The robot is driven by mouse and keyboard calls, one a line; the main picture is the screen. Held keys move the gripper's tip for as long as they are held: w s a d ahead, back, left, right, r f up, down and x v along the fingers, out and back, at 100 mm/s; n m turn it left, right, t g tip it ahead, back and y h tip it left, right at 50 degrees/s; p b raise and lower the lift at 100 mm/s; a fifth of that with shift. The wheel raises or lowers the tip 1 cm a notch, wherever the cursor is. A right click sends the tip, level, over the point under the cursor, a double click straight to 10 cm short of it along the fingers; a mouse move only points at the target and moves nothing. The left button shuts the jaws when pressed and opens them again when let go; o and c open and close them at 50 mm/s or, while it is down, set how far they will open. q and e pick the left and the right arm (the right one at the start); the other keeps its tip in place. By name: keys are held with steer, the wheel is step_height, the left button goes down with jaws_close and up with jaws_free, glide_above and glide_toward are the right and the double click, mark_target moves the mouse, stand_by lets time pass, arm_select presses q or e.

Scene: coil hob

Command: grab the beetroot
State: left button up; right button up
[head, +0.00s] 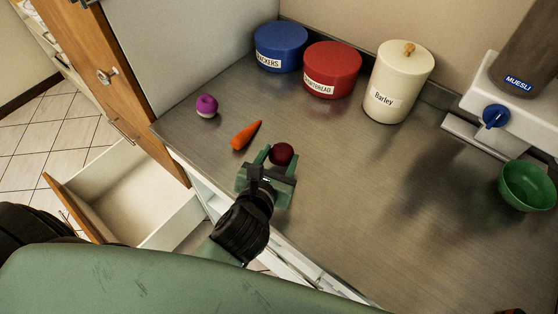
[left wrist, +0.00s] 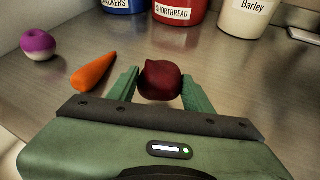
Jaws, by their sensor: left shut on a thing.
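The beetroot (head: 282,154) is a dark red round root on the metal worktop (head: 330,190). In the left wrist view the beetroot (left wrist: 161,80) sits between the two green fingers. My left gripper (head: 277,157) is shut on it, at or just above the worktop surface; I cannot tell whether it is lifted. The lower part of the beetroot is partly hidden by the gripper in the head view. My right gripper is not in view.
A carrot (head: 246,135) and a purple-and-white turnip (head: 207,106) lie to the left of the beetroot. Blue (head: 281,47), red (head: 332,70) and cream (head: 398,82) canisters stand behind. A green bowl (head: 527,186) is under a dispenser at right. An open drawer (head: 125,195) is below left.

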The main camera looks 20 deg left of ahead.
mark_target(279, 156)
arm_select(q)
step_height(279, 156, up, 8)
steer(key=shift+r+p, duration=0.2)
steer(key=shift+p, duration=0.2)
step_height(279, 156, up, 9)
steer(key=p, duration=0.7)
steer(key=shift+p, duration=0.4)
